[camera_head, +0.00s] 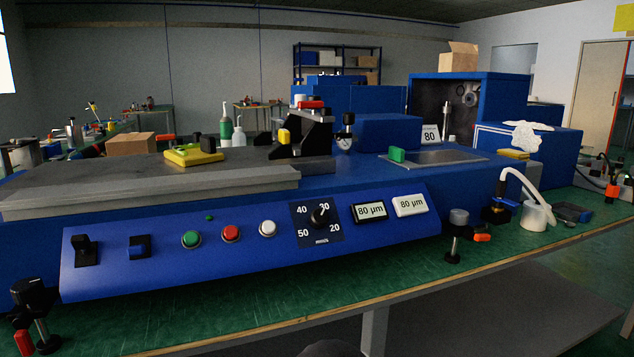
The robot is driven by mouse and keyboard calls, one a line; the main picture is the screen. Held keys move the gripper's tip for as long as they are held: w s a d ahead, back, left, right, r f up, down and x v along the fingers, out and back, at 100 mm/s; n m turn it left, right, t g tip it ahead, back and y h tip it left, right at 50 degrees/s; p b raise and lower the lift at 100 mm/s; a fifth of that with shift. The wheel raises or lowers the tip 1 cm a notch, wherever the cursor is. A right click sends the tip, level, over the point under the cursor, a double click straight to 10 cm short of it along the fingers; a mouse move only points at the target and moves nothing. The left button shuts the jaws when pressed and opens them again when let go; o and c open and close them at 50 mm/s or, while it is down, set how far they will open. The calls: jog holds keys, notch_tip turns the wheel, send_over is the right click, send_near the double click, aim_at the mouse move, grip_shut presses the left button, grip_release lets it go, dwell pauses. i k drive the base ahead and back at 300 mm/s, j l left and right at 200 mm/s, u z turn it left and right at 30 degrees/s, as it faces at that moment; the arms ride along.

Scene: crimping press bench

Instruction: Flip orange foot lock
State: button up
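A small orange lever (482,237), which looks like the foot lock, sits low beside the black-and-metal levelling foot (454,248) under the right end of the blue machine. It lies roughly level and points right, just above the green bench top. A red-orange lever (23,343) hangs upright beside the left levelling foot (42,335) at the lower left corner. My gripper is not in view. A dark rounded shape at the bottom edge may be part of me, but I cannot tell.
The blue machine (250,268) with its button panel fills the middle. Right of the orange lever stand a white cup (535,218) with a curved hose and a dark tray (572,213). The green bench top (400,283) is clear in front, up to its wooden edge.

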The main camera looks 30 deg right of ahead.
aim_at(469, 235)
jog(key=z, duration=0.45)
jog(key=j+z, duration=0.1)
jog(key=z, duration=0.35)
jog(key=k+z, duration=0.1)
jog(key=z, duration=0.85)
